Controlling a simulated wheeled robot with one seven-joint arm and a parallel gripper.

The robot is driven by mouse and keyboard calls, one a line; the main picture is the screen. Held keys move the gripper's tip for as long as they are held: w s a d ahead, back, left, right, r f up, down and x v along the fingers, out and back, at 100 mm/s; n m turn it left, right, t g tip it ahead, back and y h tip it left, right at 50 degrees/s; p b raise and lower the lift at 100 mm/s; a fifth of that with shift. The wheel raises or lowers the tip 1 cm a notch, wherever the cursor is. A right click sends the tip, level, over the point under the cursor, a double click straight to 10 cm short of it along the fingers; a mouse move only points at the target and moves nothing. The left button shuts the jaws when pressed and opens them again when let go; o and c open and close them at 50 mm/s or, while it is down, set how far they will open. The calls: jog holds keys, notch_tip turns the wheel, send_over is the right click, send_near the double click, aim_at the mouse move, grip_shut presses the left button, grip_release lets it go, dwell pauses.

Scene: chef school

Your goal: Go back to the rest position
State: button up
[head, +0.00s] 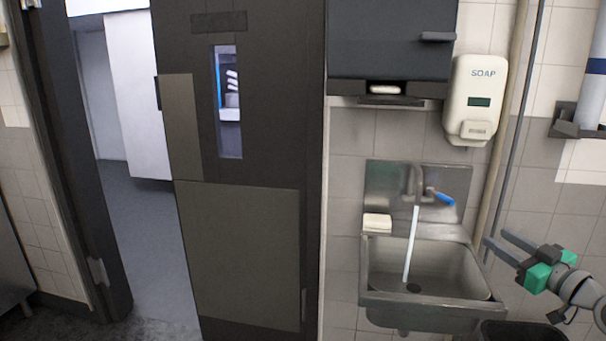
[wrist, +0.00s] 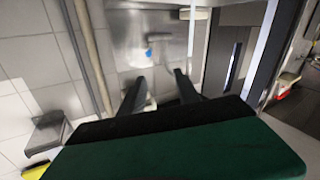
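My gripper (head: 503,246) is at the lower right of the head view, just right of the metal sink. Its two dark fingers are spread apart and point left toward the wall. In the wrist view my gripper (wrist: 158,84) also shows its fingers apart with nothing between them. The sink (head: 375,284) has a faucet with a blue lever (head: 440,198), and a white stream runs from it into the basin. The blue lever also shows in the wrist view (wrist: 149,53), beyond the fingertips.
A white soap dispenser (head: 476,100) and a dark wall dispenser (head: 390,40) hang above the sink. A white soap bar (head: 377,222) lies on the sink's left ledge. A dark door (head: 240,240) stands left, beside an open doorway. A dark bin (head: 522,331) is below my gripper.

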jog(key=w+a+g+p, duration=0.2)
jog(key=a+g+p, duration=0.2)
jog(key=a, duration=0.7)
jog(key=w+a+g+p, duration=0.25)
jog(key=a+p, duration=0.25)
jog(key=a, duration=0.6)
jog(key=s+a+m+g+h+p, duration=0.2)
jog(key=s+a+g+p, duration=0.25)
jog(key=s+a, duration=0.45)
jog(key=s+a+f+m+g+h+p, duration=0.2)
jog(key=s+a+g+p, duration=0.1)
jog(key=s, duration=1.1)
jog(key=shift+f+m+p, duration=0.15)
jog(key=shift+m+p, duration=0.25)
jog(key=shift+p, duration=0.35)
jog(key=shift+c, duration=0.3)
